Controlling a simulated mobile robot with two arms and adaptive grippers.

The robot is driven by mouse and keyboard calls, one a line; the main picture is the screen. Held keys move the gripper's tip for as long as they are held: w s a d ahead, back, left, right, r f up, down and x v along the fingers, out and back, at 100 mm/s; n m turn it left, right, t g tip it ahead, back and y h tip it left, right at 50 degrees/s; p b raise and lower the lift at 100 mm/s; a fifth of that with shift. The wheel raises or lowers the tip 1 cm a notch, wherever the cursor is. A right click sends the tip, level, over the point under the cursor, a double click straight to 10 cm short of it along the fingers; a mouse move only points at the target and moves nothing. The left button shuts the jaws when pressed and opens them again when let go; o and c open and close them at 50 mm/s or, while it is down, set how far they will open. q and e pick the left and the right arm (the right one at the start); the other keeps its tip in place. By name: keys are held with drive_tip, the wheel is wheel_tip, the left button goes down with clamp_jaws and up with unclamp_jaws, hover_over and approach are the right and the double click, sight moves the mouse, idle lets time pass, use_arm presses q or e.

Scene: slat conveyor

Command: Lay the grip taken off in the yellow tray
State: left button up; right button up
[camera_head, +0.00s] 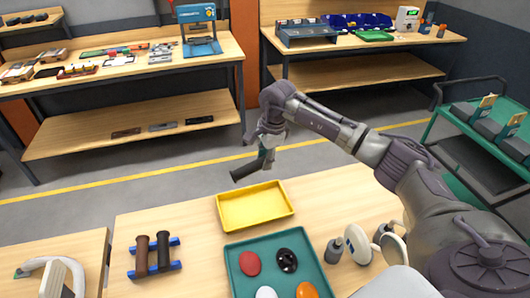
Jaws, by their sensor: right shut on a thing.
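My right gripper (264,156) is shut on a dark cylindrical grip (246,170) and holds it tilted in the air. In the head view the grip shows just above the far edge of the yellow tray (227,221), apart from it. The tray is a shallow rectangular one on the near wooden table, and no thing shows in it. The gripper's fingers partly hide one end of the grip. My left gripper is not in view.
Left of the tray, a blue rack (134,274) holds a brown and a black grip. A teal tray (235,272) with several oval pieces lies in front. Small grey and white parts (334,252) stand to its right. A green cart (450,125) stands at the right.

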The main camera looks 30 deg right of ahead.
wheel_tip(320, 180, down, 14)
drive_tip(key=b, duration=0.7)
drive_tip(key=shift+f, duration=0.1)
drive_tip(key=o, duration=1.2)
drive_tip(key=shift+c, duration=0.2)
wheel_tip(320, 180, up, 12)
drive_tip(key=s+d, duration=0.1)
drive_tip(key=shift+s, duration=0.35)
drive_tip(key=shift+d+f, duration=0.1)
